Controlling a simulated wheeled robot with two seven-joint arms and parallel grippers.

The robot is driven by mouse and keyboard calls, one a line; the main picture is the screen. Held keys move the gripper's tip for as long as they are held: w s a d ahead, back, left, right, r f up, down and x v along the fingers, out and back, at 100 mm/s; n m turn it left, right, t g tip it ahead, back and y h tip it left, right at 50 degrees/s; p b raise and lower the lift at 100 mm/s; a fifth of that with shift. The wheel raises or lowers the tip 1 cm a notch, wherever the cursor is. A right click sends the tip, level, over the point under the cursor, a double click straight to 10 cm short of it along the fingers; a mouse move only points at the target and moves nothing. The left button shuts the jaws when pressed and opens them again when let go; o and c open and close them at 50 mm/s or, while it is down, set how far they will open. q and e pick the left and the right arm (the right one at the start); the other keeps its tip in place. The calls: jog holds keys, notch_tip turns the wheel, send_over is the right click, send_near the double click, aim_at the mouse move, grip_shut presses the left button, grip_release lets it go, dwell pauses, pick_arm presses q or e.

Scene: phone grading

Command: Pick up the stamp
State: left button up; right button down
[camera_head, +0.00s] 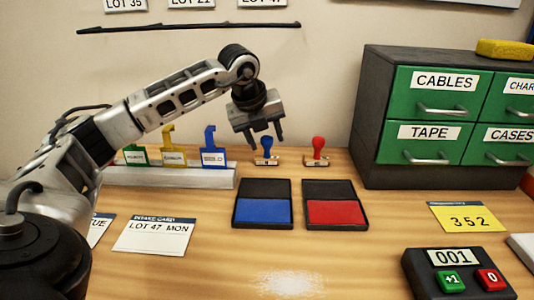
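A stamp with a blue handle (266,145) stands on the table behind the ink pads. A stamp with a red handle (318,147) stands just to its right. My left gripper (265,134) points down right at the blue stamp, with its two fingers apart. The left finger is by the left of the blue handle and the right finger is by its right. I cannot tell whether they touch it. A blue ink pad (262,212) and a red ink pad (335,213) lie open in front of the stamps. My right gripper is not in view.
A dark cabinet with green drawers (428,143) stands at the right. A rack (170,178) with coloured tags stands at the left. A counter box (455,275) and a yellow card (468,217) lie at the front right. An intake card (153,236) lies at the left.

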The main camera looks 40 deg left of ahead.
pick_arm(q)
grip_shut()
jog(key=shift+r, duration=0.15)
jog(key=shift+r, duration=0.65)
jog(key=s+d+r, duration=0.9)
jog(key=s+r, duration=0.1)
jog(key=r, duration=0.1)
jog(key=shift+s+r, duration=0.25)
jog(key=shift+s, duration=0.15)
